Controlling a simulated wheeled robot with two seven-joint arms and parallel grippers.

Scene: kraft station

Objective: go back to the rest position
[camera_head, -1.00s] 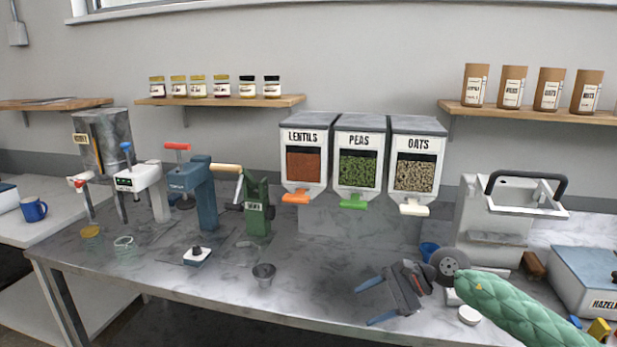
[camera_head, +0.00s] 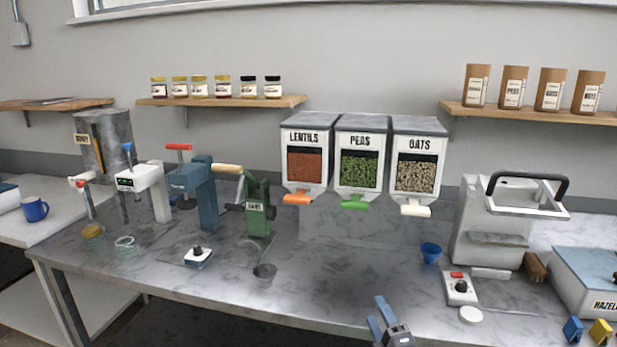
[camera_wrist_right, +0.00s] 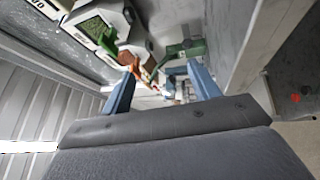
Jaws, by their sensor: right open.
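My right gripper (camera_head: 384,318) shows at the bottom of the head view, low at the table's front edge. Its two blue fingers are apart with nothing between them. In the right wrist view the open fingers (camera_wrist_right: 160,88) frame the distant dispensers and the green press, and touch nothing. My left gripper is in neither view.
The grey table (camera_head: 330,290) has free room in the middle. Behind it stand the lentils, peas and oats dispensers (camera_head: 360,160).

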